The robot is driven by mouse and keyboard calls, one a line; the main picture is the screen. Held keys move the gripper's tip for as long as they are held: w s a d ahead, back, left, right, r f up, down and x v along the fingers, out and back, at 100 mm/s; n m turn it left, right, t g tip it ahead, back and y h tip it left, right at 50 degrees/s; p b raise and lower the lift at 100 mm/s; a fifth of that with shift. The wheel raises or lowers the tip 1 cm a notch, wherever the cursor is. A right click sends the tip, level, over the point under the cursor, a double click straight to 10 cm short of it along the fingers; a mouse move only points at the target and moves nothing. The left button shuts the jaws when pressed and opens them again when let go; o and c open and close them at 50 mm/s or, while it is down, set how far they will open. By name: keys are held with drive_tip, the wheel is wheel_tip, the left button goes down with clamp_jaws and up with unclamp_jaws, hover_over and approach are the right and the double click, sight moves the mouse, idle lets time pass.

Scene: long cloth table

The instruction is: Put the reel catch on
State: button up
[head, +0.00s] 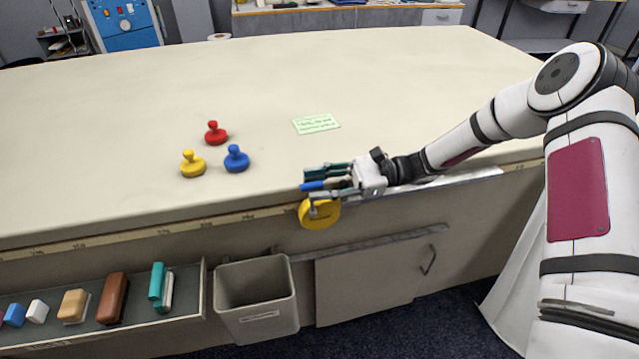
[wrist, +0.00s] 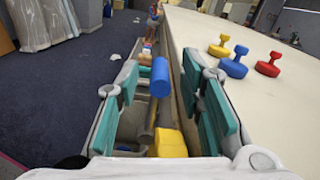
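A yellow reel (head: 320,214) hangs at the table's front edge, and part of it shows low between the fingers in the wrist view (wrist: 170,143). A blue rounded part (head: 312,186), possibly the catch, is just above the reel; it also shows in the wrist view (wrist: 160,77). I cannot tell how it joins the reel. My gripper (head: 320,183) is at the front edge, its green-padded fingers on either side of the blue part. The wrist view shows gaps between the blue part and both pads, so the gripper is open.
Red (head: 215,133), yellow (head: 192,164) and blue (head: 236,159) knobbed pieces stand on the table, left of a green note (head: 316,123). Below the front edge are a grey bin (head: 256,318) and an open drawer (head: 190,312) holding several blocks. The table's far part is clear.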

clamp_jaws()
drive_tip(key=shift+s, duration=0.1)
drive_tip(key=s+d+f+n+p, duration=0.2)
drive_tip(key=s+f+n, duration=0.3)
drive_tip(key=n, duration=0.7)
drive_tip(key=shift+s+d+f+n+p, duration=0.2)
drive_tip(key=shift+s+f+n+p, duration=0.3)
drive_tip(key=shift+s, duration=0.8)
unclamp_jaws()
drive_tip(key=shift+r, duration=0.1)
